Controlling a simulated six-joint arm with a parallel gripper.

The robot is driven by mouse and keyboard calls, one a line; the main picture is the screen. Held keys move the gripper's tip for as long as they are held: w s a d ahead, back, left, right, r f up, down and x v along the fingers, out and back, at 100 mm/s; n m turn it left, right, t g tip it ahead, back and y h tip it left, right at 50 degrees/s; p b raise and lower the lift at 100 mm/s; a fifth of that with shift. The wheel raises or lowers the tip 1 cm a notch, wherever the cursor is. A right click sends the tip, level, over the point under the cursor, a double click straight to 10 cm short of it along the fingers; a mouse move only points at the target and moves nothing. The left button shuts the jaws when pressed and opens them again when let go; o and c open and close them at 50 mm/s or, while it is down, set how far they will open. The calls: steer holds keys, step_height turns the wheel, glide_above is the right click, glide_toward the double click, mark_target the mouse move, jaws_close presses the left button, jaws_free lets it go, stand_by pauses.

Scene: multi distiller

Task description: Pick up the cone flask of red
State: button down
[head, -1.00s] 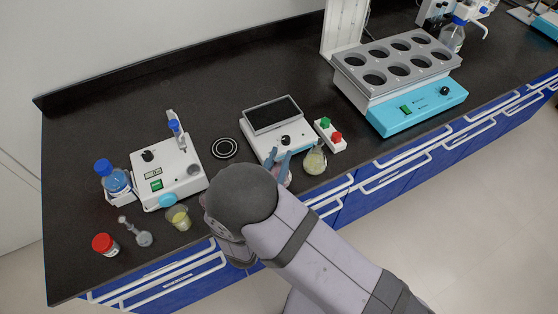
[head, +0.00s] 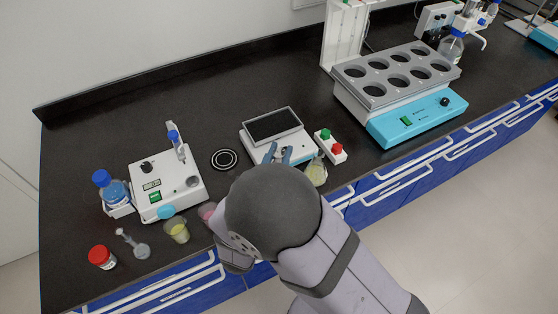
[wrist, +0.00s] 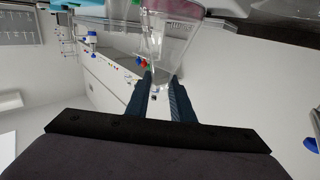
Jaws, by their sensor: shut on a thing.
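The cone flask of red (wrist: 180,12) shows at the top of the wrist view, its clear glass narrowing downward in the picture from a pinkish-red wide end. My gripper (wrist: 163,100) is shut on its narrow neck. In the head view the blue fingers of my gripper (head: 277,154) show in front of the balance, and my arm hides the flask's body. A pink-tinted vessel (head: 207,211) shows partly behind my arm at its left; I cannot tell its full shape.
The balance (head: 272,124) is just behind.

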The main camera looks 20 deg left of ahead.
steer(key=shift+r, duration=1.55)
